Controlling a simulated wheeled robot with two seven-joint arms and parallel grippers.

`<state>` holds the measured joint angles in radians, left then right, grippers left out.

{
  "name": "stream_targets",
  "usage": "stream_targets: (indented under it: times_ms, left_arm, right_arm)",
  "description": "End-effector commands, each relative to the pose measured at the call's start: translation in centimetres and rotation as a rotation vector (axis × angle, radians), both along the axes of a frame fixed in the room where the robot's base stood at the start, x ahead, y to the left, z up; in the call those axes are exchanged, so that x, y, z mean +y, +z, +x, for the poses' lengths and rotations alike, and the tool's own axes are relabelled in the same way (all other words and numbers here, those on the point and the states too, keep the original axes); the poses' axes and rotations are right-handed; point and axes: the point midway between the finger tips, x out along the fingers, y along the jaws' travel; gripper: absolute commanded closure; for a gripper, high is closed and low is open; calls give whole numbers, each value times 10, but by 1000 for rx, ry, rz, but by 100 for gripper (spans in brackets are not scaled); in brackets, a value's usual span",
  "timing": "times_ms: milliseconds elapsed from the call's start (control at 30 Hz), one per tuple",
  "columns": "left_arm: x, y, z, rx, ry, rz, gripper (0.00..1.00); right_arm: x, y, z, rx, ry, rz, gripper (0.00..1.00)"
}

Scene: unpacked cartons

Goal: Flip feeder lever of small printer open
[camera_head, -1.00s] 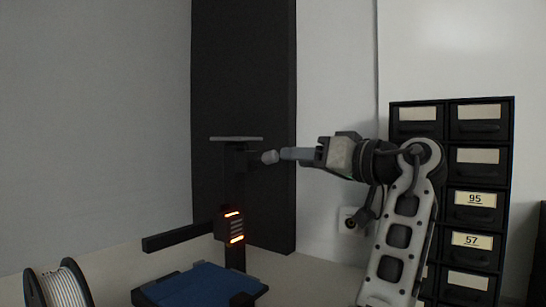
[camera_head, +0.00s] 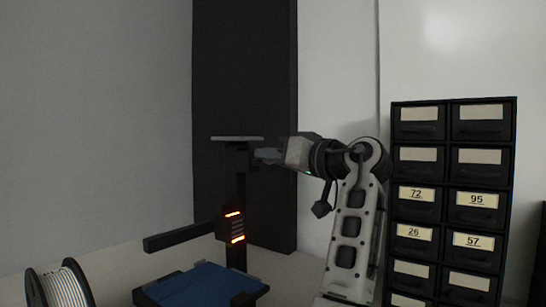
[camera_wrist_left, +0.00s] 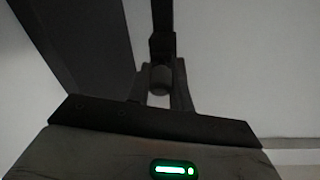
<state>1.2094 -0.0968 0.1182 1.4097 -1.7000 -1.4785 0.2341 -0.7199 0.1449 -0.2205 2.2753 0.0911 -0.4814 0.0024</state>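The small printer has a dark upright post (camera_head: 237,180) with a flat grey top plate (camera_head: 237,138), a print head with orange lights (camera_head: 232,227) and a blue bed (camera_head: 200,285). My left gripper (camera_head: 265,155) is at the right side of the post, just below the top plate. In the left wrist view, a grey rounded knob, seemingly the feeder lever's end (camera_wrist_left: 160,79), sits between the two fingers of my left gripper (camera_wrist_left: 161,92). The fingers stand either side of it and look slightly apart from it. In the head view the fingers hide the knob. My right gripper is not shown.
A drawer cabinet (camera_head: 446,150) with labelled drawers stands to the right of my arm. A filament spool (camera_head: 62,287) is at the lower left. A tall dark panel (camera_head: 245,60) stands behind the printer, against the wall.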

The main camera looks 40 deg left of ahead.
Motion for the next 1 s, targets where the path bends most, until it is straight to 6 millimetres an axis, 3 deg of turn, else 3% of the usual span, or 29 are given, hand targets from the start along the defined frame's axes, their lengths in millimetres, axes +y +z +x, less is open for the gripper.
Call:
stream_targets:
  times_ms: [400,767,800,833,1000]
  left_arm:
    - [1,12,0,-13,-1,-118,100]
    - [2,7,0,-21,-2,-154,100]
    - [2,7,0,-21,-2,-154,67]
    - [2,7,0,-21,-1,-154,59]
    - [2,6,0,-20,-1,-155,57]
  right_arm:
    - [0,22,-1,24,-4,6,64]
    - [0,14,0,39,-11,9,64]
    - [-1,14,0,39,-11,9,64]
    - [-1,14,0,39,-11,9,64]
    - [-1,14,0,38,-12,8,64]
